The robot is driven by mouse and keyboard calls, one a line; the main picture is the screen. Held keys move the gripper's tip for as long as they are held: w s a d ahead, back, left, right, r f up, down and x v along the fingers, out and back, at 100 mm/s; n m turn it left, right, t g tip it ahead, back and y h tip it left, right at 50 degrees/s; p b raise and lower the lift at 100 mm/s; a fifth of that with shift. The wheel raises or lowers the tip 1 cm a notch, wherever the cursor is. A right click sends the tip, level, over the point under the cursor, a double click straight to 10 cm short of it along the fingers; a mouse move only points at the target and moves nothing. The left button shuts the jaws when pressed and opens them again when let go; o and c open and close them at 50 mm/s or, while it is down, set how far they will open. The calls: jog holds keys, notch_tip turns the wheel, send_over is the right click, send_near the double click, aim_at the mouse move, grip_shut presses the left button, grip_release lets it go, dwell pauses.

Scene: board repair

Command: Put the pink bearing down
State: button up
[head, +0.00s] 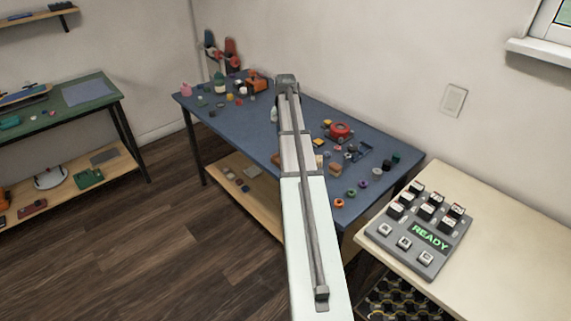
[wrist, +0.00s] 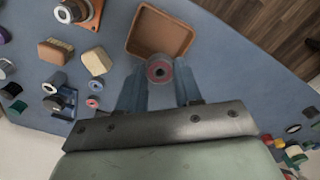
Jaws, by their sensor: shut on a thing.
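The pink bearing (wrist: 159,69), a ring with a dark pink face and a grey outer edge, is held between the fingertips of my gripper (wrist: 159,77) in the wrist view. The gripper is shut on it. The bearing overlaps the near edge of an open brown tray (wrist: 132,38). I cannot tell its height above the table or whether it touches the tray. In the head view, my own arm hides the gripper and the bearing.
The blue table (head: 240,125) carries many small parts. In the wrist view, a tan block (wrist: 97,61), a wooden brush (wrist: 55,51) and small rings lie left of the tray. Blue surface right of the tray is clear. A READY panel (head: 420,228) stands on the pale bench.

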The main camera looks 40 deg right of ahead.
jog(key=shift+s+m, duration=0.1)
jog(key=shift+m, duration=0.5)
jog(key=shift+f, duration=5.05)
jog(key=shift+f, duration=0.1)
jog(key=o, duration=0.9)
jog(key=shift+o, duration=0.2)
notch_tip(320, 180, up, 12)
jog(key=shift+r, duration=0.15)
jog(key=shift+a, duration=0.15)
